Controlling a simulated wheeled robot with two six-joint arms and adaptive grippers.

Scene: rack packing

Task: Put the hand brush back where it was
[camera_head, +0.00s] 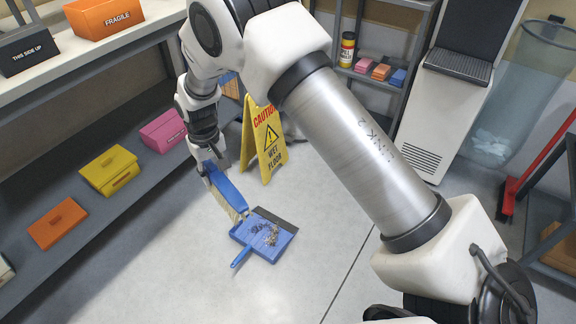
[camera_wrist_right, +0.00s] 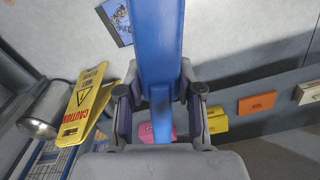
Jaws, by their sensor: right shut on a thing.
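The blue hand brush (camera_head: 225,188) with pale bristles (camera_head: 236,206) is held by my right gripper (camera_head: 210,160). In the right wrist view my right gripper (camera_wrist_right: 158,100) is shut on the brush's blue handle (camera_wrist_right: 156,50), which runs up out of the picture. In the head view the brush hangs tilted beside the upper left edge of the blue dustpan (camera_head: 258,246). Whether the two touch cannot be told. The dustpan lies on the floor with grey debris in it; part of it shows in the right wrist view (camera_wrist_right: 116,27). My left gripper is out of view.
A yellow wet-floor sign (camera_head: 264,142) stands just behind the brush. A grey shelf (camera_head: 140,200) at the left holds orange, yellow and pink boxes. A red broom (camera_head: 540,160) and a clear bin (camera_head: 525,90) are at the right. The floor in front is clear.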

